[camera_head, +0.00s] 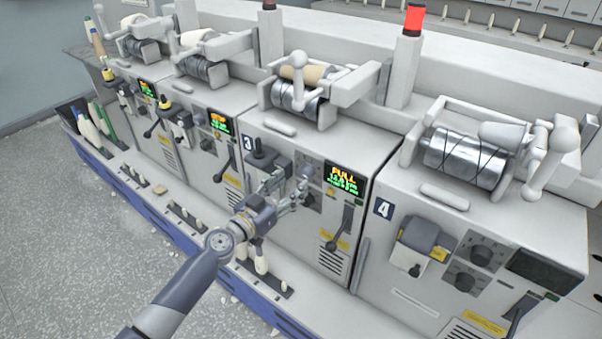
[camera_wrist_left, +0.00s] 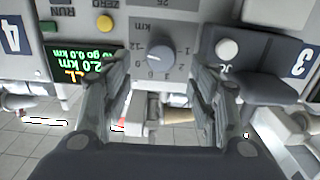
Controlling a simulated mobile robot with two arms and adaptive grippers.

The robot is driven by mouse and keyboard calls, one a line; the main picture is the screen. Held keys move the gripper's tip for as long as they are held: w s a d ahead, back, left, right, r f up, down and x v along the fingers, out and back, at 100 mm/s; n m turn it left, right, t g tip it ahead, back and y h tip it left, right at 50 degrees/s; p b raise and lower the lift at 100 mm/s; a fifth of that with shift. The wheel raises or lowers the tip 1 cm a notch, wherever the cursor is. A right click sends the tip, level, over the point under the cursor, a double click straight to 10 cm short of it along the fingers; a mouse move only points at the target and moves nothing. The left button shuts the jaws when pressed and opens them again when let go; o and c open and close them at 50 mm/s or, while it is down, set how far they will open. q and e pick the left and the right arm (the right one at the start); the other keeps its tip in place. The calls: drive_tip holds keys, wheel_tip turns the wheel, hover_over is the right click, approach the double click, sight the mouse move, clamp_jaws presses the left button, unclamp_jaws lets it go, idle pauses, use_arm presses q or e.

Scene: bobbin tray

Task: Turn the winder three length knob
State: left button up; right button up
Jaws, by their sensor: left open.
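Winder three, marked by a "3" label (camera_head: 247,142), stands in the middle of the head view. My left gripper (camera_head: 289,189) is in front of winder three's panel. In the left wrist view, the open fingers (camera_wrist_left: 161,75) stand on either side of the knob with nothing gripped. Contact with the knob cannot be told. My right gripper is not in view.
Winder three's lit display (camera_head: 342,178) reads "FULL" and sits right of the gripper. A dark lever (camera_head: 339,228) hangs below it. A grey yarn-guide block (camera_wrist_left: 258,60) lies close beside one finger. Winder four (camera_head: 384,208) stands to the right. A red lamp (camera_head: 414,20) rises behind.

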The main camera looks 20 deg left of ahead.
sight(303, 174)
use_arm(q)
drive_tip(key=x, duration=0.4)
drive_tip(key=shift+w, duration=0.1)
drive_tip(key=shift+w+d, duration=0.15)
drive_tip(key=shift+w, duration=0.35)
drive_tip(key=shift+c, duration=1.2)
drive_tip(key=c, duration=0.8)
drive_tip(key=shift+c, duration=0.2)
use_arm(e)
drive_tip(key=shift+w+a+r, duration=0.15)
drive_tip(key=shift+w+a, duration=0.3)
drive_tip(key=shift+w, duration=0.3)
